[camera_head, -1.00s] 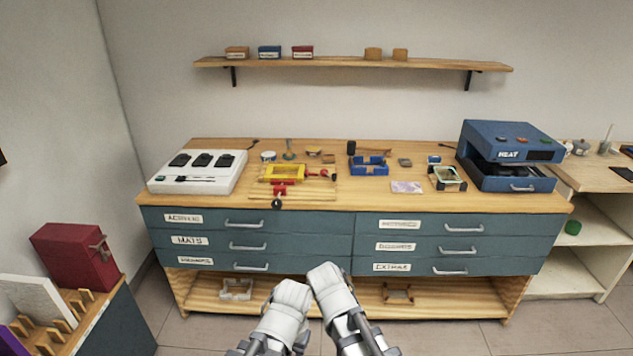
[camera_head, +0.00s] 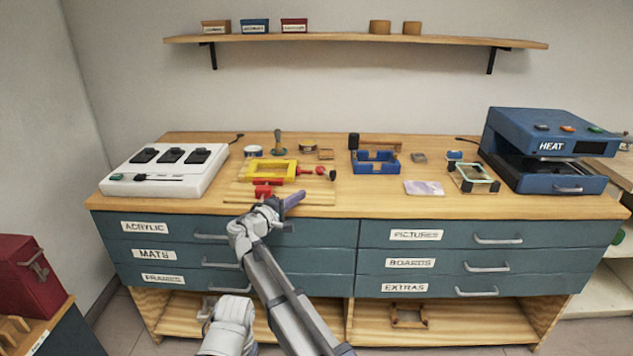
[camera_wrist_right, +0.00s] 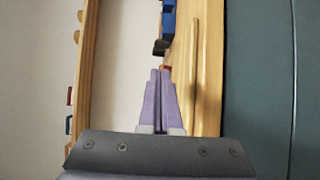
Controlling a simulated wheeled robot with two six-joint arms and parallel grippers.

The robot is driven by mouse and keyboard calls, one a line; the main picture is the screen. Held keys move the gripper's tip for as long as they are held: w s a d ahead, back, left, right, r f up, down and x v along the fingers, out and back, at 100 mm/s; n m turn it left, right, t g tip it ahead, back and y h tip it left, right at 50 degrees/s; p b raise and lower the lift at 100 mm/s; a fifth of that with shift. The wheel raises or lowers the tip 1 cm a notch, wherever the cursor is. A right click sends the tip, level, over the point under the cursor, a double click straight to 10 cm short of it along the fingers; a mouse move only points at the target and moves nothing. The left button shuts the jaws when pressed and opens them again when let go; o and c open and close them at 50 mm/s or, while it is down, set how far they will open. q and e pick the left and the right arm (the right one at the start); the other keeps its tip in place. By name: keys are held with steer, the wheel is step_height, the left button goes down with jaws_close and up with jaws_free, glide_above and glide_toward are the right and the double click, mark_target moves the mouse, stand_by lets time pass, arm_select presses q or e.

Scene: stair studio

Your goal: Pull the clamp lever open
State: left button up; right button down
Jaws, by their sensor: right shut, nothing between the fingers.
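A yellow frame (camera_head: 270,171) lies on a wooden board (camera_head: 315,190) on the bench. A red clamp (camera_head: 263,190) sits at its front edge; its black knob is hidden behind my right wrist. Another red clamp (camera_head: 311,171) is at its right side, with a black-knobbed lever (camera_head: 332,175). My right gripper (camera_head: 301,195) is shut and empty at the board's front edge, right of the front clamp. My left gripper does not show.
A white switch box (camera_head: 168,169) stands at the left of the bench. A blue heat press (camera_head: 545,150) stands at the right. Labelled drawers (camera_head: 250,230) line the bench front.

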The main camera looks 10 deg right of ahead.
mark_target(332, 176)
stand_by(0.3)
steer(key=x, duration=1.4)
steer(key=shift+s+d+r, duration=0.1)
steer(key=shift+s, duration=0.05)
steer(key=shift+d, duration=0.1)
